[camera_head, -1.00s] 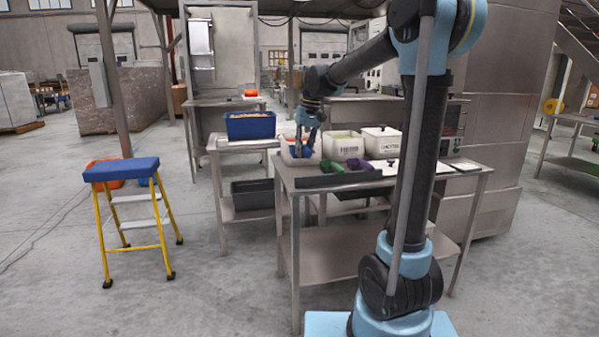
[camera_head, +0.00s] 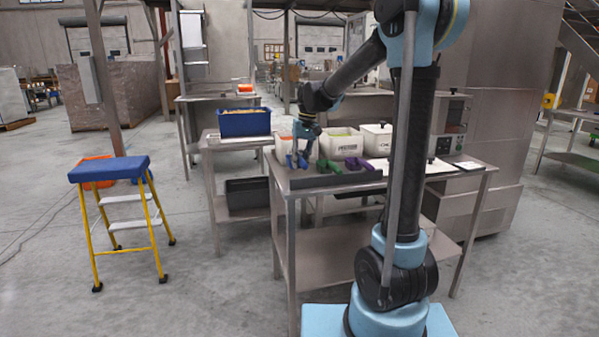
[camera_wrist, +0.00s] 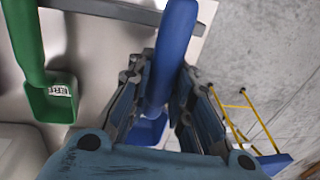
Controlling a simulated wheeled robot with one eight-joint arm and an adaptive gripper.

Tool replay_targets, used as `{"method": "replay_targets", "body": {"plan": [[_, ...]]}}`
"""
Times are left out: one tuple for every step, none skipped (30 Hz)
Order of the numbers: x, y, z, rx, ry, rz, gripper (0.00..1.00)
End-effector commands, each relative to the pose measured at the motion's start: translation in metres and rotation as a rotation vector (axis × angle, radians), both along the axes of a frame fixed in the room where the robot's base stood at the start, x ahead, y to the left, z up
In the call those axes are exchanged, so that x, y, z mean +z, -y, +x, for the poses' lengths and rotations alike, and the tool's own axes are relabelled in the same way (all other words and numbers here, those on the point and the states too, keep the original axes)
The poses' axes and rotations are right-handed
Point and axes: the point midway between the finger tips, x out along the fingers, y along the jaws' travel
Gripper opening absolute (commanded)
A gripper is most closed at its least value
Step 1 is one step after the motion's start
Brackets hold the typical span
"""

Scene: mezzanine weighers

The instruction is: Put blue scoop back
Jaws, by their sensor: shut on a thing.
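The blue scoop (camera_head: 297,161) is in my gripper (camera_head: 304,153), at the left end of the dark scoop rack (camera_head: 335,181) on the metal table. In the wrist view the fingers (camera_wrist: 155,100) are shut around the blue handle (camera_wrist: 175,45), and part of the blue bowl (camera_wrist: 147,131) shows beyond them. I cannot tell whether the scoop touches the rack. The green scoop (camera_head: 350,164) lies to its right; it also shows in the wrist view (camera_wrist: 48,95). The purple scoop (camera_head: 366,164) lies beside the green one.
White bins stand behind the rack: one (camera_head: 283,145) behind my gripper, one (camera_head: 340,146) in the middle, one lidded (camera_head: 376,139) at right. A blue crate (camera_head: 245,123) sits on the table behind.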

Motion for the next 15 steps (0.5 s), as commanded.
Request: {"method": "replay_targets", "body": {"plan": [[-0.007, 0.000, 0.000, 0.000, 0.000, 0.000, 0.00], [-0.012, 0.000, 0.000, 0.000, 0.000, 0.000, 0.00], [-0.017, -0.001, 0.000, 0.001, 0.000, 0.000, 0.00], [-0.021, -0.001, 0.000, 0.001, 0.000, 0.000, 0.00], [-0.024, -0.001, 0.000, 0.001, 0.000, 0.000, 0.00], [-0.028, -0.001, 0.000, 0.001, 0.000, 0.000, 0.00], [-0.030, -0.001, 0.000, 0.001, 0.000, 0.000, 0.00], [-0.031, -0.001, 0.000, 0.001, 0.000, 0.000, 0.00], [-0.033, -0.001, 0.000, 0.001, 0.000, 0.000, 0.00], [-0.033, -0.001, 0.000, 0.001, 0.000, 0.000, 0.00], [-0.033, -0.001, 0.000, 0.001, 0.000, 0.000, 0.00], [-0.033, -0.001, 0.000, 0.001, 0.000, 0.000, 0.00], [-0.033, -0.001, 0.000, 0.001, 0.000, 0.000, 0.00], [-0.033, -0.001, 0.000, 0.001, 0.000, 0.000, 0.00], [-0.033, -0.001, 0.000, 0.001, 0.000, 0.000, 0.00]]}}
